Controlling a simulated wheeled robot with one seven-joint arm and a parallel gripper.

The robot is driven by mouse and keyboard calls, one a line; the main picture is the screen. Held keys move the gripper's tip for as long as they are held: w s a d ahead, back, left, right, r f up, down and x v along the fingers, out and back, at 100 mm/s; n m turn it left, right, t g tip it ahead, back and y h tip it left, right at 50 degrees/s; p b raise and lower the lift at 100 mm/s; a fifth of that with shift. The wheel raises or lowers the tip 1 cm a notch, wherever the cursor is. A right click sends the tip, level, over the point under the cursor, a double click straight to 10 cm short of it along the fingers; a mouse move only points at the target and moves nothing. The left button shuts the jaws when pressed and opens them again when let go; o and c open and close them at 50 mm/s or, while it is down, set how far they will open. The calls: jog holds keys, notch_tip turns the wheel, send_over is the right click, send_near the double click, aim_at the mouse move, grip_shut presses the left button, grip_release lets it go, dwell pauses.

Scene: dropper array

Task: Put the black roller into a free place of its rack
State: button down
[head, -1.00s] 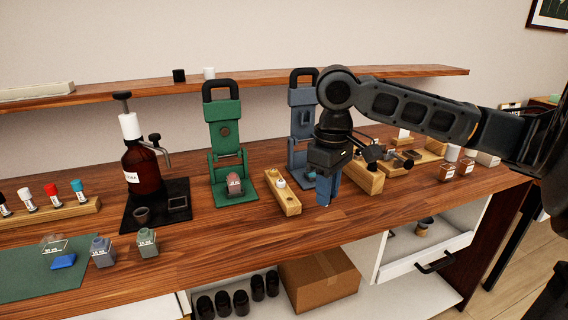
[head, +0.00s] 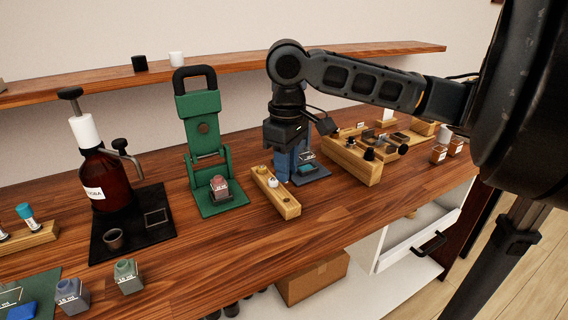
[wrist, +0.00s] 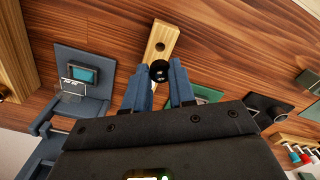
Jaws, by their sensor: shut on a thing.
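My gripper (wrist: 159,84) points down with its blue fingers shut on the black roller (wrist: 158,70), whose dark round end shows between the fingertips in the wrist view. The wooden rack (wrist: 165,25) lies under and beyond the fingertips, with an empty hole visible near its end. In the head view the rack (head: 291,210) stands on the bench, just left of and in front of my gripper (head: 284,178). A white roller (head: 272,182) and a brass-coloured spot sit in its far part; a dark hole is at its near end. The held roller is hidden in the head view.
A green press (head: 198,106) stands left of the rack, and a blue-grey press (wrist: 88,107) is close beside my gripper. A wooden block with dark knobs (head: 352,166) stands to the right. Bare bench (head: 240,240) lies in front of the rack.

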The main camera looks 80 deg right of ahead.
jog(key=shift+s+f+b, duration=0.1)
jog(key=shift+f+b, duration=1.15)
jog(key=shift+f, duration=0.85)
jog(key=shift+f+b, duration=0.35)
jog(key=shift+f, duration=0.55)
jog(key=c, duration=0.9)
grip_release()
jog(key=shift+o, duration=0.2)
jog(key=shift+r+p, duration=0.3)
jog(key=shift+r, duration=3.65)
